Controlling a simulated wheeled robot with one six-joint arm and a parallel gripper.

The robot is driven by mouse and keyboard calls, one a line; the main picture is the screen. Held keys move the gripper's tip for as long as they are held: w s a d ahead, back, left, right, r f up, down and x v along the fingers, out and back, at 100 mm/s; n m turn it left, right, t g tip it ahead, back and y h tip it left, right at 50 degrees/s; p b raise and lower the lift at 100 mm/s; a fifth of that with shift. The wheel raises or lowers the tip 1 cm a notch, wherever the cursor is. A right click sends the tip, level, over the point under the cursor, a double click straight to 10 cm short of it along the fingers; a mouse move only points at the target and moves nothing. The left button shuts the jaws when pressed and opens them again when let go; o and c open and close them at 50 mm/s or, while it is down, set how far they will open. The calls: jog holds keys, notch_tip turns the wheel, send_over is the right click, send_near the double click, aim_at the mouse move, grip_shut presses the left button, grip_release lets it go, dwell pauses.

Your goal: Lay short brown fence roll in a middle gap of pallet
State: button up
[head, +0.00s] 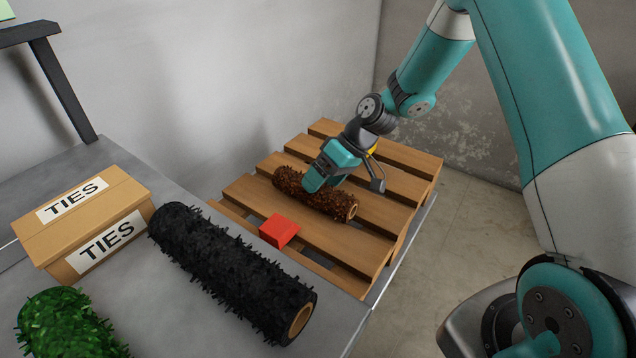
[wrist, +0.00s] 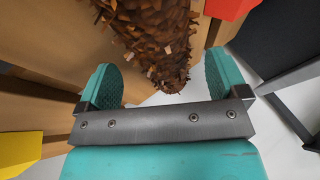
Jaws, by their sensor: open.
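The short brown fence roll (head: 335,206) lies on the wooden pallet (head: 397,213), lengthwise along the slats; it seems to rest at a gap between two middle slats. In the wrist view the brown roll (wrist: 152,40) runs from the top edge down between the fingers. My gripper (head: 316,186) is over the middle of the roll. In the wrist view my gripper (wrist: 163,85) is open, with a teal finger on each side of the roll and space beside it. The head view hides the roll's middle behind the gripper.
A red block (head: 279,231) sits on a front slat near the roll. A long black roll (head: 230,270), a cardboard TIES box (head: 85,222) and a green roll (head: 65,325) are on the grey table at left.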

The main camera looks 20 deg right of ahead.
jog(key=p+v, duration=0.2)
jog(key=v, duration=1.3)
jog(key=shift+s+a+r+p, duration=0.15)
jog(key=shift+r+p, duration=0.15)
jog(key=shift+r, duration=0.25)
jog(key=s+a+r+n+g+h, duration=0.1)
jog(key=s+a+r+h, duration=0.1)
jog(key=s+a+r, duration=0.8)
jog(key=s+a+h, duration=0.1)
jog(key=s+a, duration=0.2)
jog(key=s, duration=0.5)
jog(key=s+a, duration=0.3)
jog(key=s, duration=0.5)
notch_tip(320, 180, up, 19)
jog(key=p, duration=1.9)
jog(key=shift+d+n, duration=0.3)
